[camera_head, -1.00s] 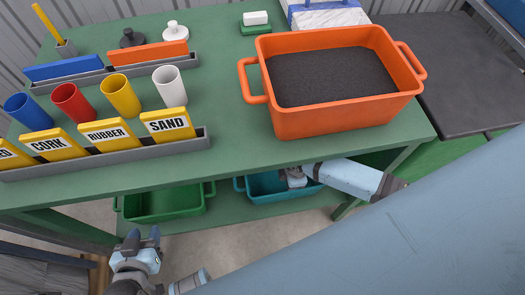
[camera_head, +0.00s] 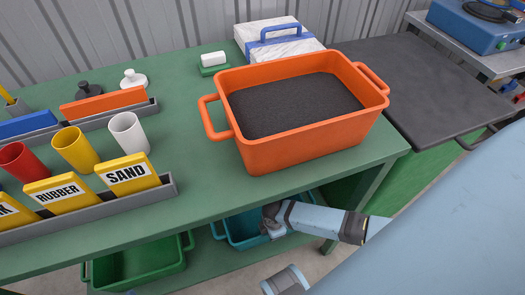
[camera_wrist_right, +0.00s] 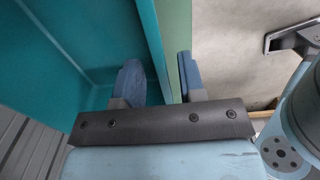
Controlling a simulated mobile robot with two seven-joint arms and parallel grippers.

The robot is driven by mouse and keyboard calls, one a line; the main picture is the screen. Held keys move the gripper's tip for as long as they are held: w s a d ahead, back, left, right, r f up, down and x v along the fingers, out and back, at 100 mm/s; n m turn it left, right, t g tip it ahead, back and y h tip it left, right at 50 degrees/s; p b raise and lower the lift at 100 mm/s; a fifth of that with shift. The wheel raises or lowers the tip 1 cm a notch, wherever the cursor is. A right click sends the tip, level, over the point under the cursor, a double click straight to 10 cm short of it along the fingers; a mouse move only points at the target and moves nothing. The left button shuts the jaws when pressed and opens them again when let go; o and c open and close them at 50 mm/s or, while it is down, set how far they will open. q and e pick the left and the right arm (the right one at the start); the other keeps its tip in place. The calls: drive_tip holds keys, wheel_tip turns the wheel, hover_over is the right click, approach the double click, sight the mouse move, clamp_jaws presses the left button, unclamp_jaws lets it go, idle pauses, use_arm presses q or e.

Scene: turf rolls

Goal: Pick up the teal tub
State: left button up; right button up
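The teal tub (camera_head: 240,228) is on the lower shelf under the green table, partly hidden by the tabletop and my right arm. My right gripper (camera_head: 272,222) is at the tub's right part in the head view. In the right wrist view my right gripper (camera_wrist_right: 162,80) has its fingers apart, with the upper edge of the wall of the teal tub (camera_wrist_right: 148,40) between them. One finger is on the tub's inner side, the other on its outer side. I see no clear squeeze on the wall. My left gripper is out of view.
A green tub (camera_head: 135,266) stands left of the teal tub on the lower shelf. The green tabletop (camera_head: 190,190) overhangs both. On it are an orange tub (camera_head: 300,142) of dark material, cups and labelled yellow blocks. A dark surface (camera_head: 430,85) adjoins at right.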

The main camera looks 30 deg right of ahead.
drive_tip(key=shift+f, duration=0.7)
clamp_jaws()
idle(0.9)
